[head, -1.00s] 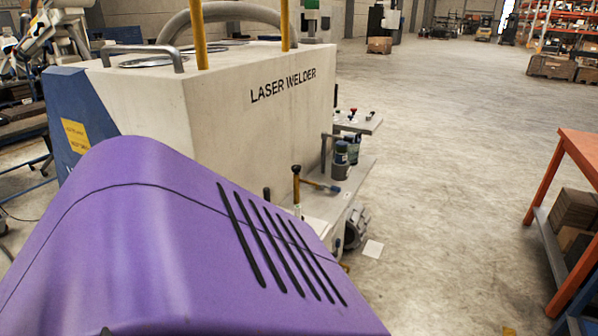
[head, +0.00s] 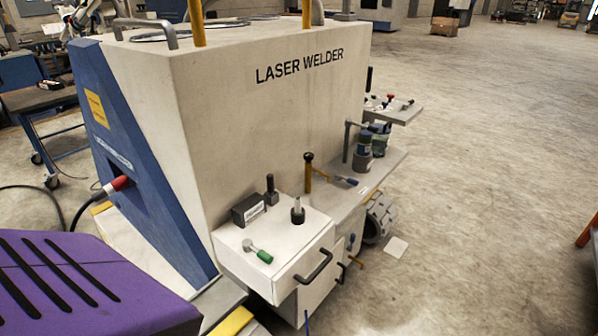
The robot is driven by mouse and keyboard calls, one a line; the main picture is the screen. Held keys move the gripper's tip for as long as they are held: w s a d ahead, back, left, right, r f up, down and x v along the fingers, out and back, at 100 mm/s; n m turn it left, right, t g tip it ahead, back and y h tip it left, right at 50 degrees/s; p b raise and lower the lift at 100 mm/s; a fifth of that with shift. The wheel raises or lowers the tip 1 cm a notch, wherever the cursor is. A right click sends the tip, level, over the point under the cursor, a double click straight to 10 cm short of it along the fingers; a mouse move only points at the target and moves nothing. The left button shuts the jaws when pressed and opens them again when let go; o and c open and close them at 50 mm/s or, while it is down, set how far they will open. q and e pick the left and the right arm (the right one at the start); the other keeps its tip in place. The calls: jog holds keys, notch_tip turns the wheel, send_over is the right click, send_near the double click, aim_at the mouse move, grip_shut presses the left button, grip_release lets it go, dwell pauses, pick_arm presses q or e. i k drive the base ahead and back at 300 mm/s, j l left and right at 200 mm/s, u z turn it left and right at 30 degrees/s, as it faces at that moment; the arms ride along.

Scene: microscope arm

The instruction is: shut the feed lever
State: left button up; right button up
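A white and blue machine marked LASER WELDER (head: 270,120) stands ahead. Several lever-like parts show on its near side, and none has a readable feed label. A short lever with a green grip (head: 264,256) lies on top of a white drawer box (head: 290,235). A yellow post with a black knob (head: 309,175) stands upright behind the box. I cannot tell which one is the feed lever. Neither of my grippers is in view.
A purple slotted cover (head: 95,285) fills the lower left. A grey block (head: 248,209) and a black-collared peg (head: 297,210) stand on the box. Jars (head: 363,150) stand on the side shelf. The concrete floor (head: 480,190) to the right is open.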

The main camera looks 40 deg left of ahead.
aim_at(347, 180)
jog(key=i+l+u, duration=0.1)
jog(key=u, duration=0.35)
jog(key=i+l+u, duration=0.2)
jog(key=u, duration=0.25)
jog(key=i+l+u, duration=0.2)
jog(key=u, duration=0.25)
